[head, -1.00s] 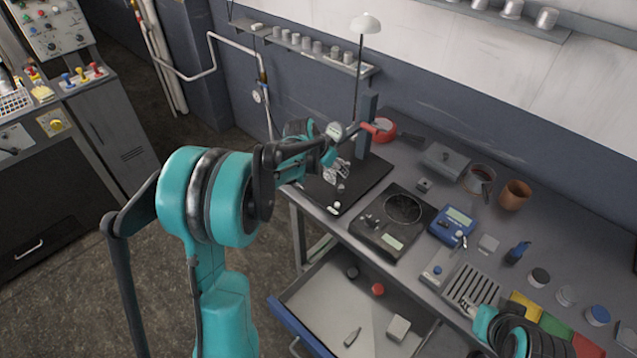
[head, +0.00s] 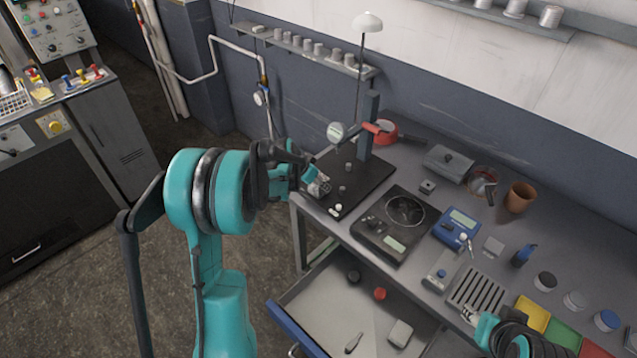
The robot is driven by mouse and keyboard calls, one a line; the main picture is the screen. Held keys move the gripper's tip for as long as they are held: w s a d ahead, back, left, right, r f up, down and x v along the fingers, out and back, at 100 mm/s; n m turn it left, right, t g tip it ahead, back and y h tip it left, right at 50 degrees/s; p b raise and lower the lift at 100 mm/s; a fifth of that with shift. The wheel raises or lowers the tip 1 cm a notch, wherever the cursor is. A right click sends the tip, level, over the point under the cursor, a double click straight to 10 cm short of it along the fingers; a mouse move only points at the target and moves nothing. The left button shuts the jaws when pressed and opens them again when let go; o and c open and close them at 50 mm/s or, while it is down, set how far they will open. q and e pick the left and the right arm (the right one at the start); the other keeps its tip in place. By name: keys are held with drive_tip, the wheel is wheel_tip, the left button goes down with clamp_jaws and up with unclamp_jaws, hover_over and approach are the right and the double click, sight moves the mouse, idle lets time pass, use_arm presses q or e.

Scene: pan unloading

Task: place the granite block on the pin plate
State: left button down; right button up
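I cannot tell for sure which item is the granite block; a grey block with a small knob (head: 448,160) sits at the back of the bench. The pin plate is also not clear; a grey slotted plate (head: 478,288) lies near the front right. My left gripper (head: 319,187) is low over the front left of a black stand base (head: 343,202); its fingers are small here, and I see no clear held thing. My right gripper (head: 468,315) is at the front edge of the slotted plate, partly cut off by the picture's bottom; its opening is unclear.
A black scale (head: 392,228), a blue meter (head: 457,228) and a brown cup (head: 520,197) crowd the bench. An open drawer (head: 335,300) juts out in front, holding several small items.

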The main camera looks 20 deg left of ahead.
use_arm(q)
drive_tip(key=shift+f, duration=0.15)
drive_tip(key=c, duration=0.8)
unclamp_jaws()
drive_tip(key=shift+r, duration=0.4)
drive_tip(key=p+v, duration=0.3)
drive_tip(key=v, duration=0.9)
drive_tip(key=s+d+r+n+y, duration=0.15)
drive_tip(key=s+d+r, duration=0.35)
drive_tip(key=s+d, duration=0.65)
drive_tip(key=s, duration=0.3)
drive_tip(key=s+d+f+n, duration=0.1)
drive_tip(key=s+d, duration=0.1)
drive_tip(key=s, duration=0.2)
drive_tip(key=s+d+n+t, duration=0.1)
drive_tip(key=s+d, duration=0.1)
drive_tip(key=s, duration=0.3)
drive_tip(key=shift+d+f+y, duration=0.1)
drive_tip(key=shift+f+y, duration=0.2)
drive_tip(key=shift+y, duration=0.05)
